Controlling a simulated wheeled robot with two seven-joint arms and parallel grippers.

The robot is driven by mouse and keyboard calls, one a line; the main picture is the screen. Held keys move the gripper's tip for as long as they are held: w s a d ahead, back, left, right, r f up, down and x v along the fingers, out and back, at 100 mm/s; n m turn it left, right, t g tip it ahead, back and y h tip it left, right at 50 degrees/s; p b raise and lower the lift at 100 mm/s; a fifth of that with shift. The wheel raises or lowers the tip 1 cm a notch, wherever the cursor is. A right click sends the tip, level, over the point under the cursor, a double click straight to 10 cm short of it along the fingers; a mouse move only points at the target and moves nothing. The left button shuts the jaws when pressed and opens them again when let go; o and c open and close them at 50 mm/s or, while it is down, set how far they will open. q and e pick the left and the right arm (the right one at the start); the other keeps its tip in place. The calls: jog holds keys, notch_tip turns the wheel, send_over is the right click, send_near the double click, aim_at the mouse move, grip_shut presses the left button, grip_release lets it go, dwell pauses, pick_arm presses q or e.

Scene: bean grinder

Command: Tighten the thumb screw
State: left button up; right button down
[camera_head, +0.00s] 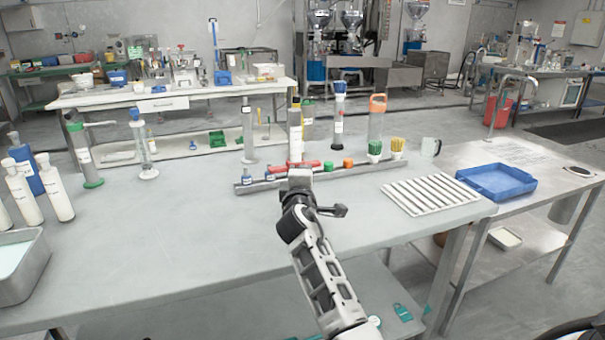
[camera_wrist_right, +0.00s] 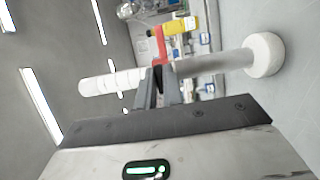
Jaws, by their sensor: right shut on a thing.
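My right gripper (camera_head: 299,178) is in front of an upright labelled column (camera_head: 295,128) on the grey table. In the right wrist view, its fingers (camera_wrist_right: 158,88) are close together at a pale column (camera_wrist_right: 215,64) with a ribbed section and a round white end. A red arm (camera_wrist_right: 160,45) sticks out beside the fingertips. The fingers are shut on a small part at the column, taken as the thumb screw; they hide most of it, so its shape and seating cannot be told. My left gripper is not in view.
A grey rail (camera_head: 345,174) with coloured caps runs across the table by the gripper. A white ribbed tray (camera_head: 430,193) lies to the right, a blue tray (camera_head: 497,182) beyond it. White bottles (camera_head: 56,190) stand left. The table's left middle is clear.

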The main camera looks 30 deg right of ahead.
dwell(0.4)
jog(key=c, duration=1.5)
grip_release()
